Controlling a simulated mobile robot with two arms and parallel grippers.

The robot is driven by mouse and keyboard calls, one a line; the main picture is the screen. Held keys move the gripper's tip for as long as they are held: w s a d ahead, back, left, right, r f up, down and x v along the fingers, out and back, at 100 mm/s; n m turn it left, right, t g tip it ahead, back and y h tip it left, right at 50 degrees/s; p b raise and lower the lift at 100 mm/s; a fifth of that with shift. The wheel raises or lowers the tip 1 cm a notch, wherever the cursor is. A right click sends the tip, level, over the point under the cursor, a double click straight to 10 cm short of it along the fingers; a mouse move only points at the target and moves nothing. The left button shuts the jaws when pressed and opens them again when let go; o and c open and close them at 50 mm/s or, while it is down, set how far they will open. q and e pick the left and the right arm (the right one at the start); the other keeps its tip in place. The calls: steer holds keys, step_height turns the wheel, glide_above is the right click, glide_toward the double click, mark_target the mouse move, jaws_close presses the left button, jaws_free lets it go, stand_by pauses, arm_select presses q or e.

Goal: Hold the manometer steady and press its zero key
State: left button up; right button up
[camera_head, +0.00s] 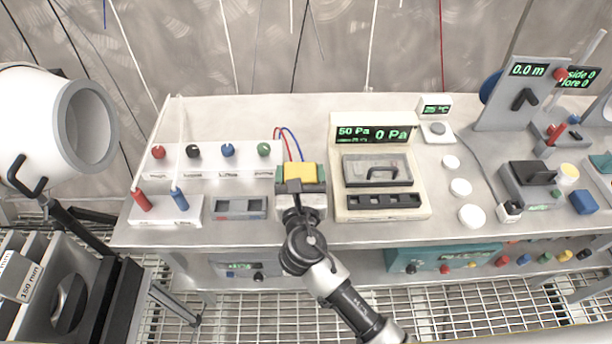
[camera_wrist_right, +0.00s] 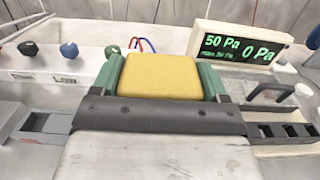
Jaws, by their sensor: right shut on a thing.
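A cream instrument (camera_head: 340,209) on the bench has a dark display with green figures, "50 Pa" and "0 Pa"; the display also shows in the right wrist view (camera_wrist_right: 242,47). Its front has a grey panel with a dark handle and a row of dark slots. Left of it, my right gripper (camera_head: 301,178) is shut on a yellow block (camera_head: 297,171), with green pieces at both sides; the block fills the middle of the right wrist view (camera_wrist_right: 160,76). A red and a blue tube rise behind it. I cannot make out a zero key. My left gripper is out of view.
A white strip with several coloured knobs (camera_head: 228,150) lies left of the block, with a red and a blue post (camera_head: 180,199) before it. White discs (camera_head: 461,187) and a stand with a "0.0 m" display (camera_head: 528,69) are to the right. A white duct (camera_head: 85,120) is at left.

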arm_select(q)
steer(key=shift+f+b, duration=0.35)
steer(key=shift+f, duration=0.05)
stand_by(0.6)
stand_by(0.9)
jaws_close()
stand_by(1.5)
